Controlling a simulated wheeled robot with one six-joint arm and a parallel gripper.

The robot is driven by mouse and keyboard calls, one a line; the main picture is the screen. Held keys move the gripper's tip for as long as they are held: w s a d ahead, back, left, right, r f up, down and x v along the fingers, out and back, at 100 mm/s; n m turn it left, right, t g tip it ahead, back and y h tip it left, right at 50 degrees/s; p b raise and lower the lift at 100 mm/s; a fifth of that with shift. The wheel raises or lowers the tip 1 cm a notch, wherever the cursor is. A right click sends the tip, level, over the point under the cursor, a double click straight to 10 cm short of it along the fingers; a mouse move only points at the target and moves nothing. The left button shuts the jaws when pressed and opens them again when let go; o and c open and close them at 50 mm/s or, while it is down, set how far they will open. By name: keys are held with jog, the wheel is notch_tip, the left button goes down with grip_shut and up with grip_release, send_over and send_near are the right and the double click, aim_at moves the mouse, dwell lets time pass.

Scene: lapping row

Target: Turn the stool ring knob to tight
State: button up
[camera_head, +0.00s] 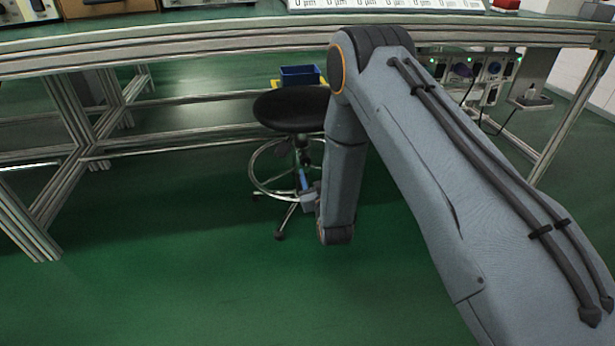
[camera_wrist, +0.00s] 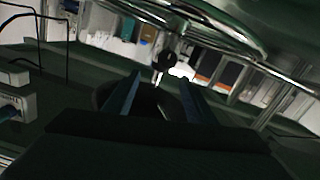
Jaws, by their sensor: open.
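The stool (camera_head: 292,107) stands under the bench with a round black seat, a chrome foot ring (camera_head: 255,181) and legs on castors. The ring also crosses the top of the wrist view (camera_wrist: 235,35). A small dark round knob (camera_wrist: 167,60) on a metal stem shows in the wrist view, just beyond and between my fingertips. My gripper (camera_wrist: 158,80) is open, with one finger on each side of the gap and nothing visibly held. In the head view my gripper (camera_head: 302,180) is low beside the stool column, partly hidden by my arm. The knob's marking cannot be read.
The bench (camera_head: 200,49) with metal frame legs and crossbars spans the scene above the stool. A blue bin (camera_head: 300,75) sits behind the seat. Power units (camera_head: 475,70) hang under the bench at right. The green floor in front is clear.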

aim_at(306, 162)
jog(key=shift+a+f+t+y+b, duration=0.15)
jog(key=shift+a+f+b, duration=0.1)
jog(key=shift+f, duration=0.35)
jog(key=shift+a+f+t+y+b, duration=0.15)
jog(key=shift+f+b, duration=0.1)
jog(key=shift+f, duration=0.3)
jog(key=shift+w+a, duration=0.1)
jog(key=shift+w, duration=0.05)
jog(key=b+x, duration=0.4)
jog(key=x, duration=0.3)
jog(key=shift+w, duration=0.2)
jog(key=c, duration=1)
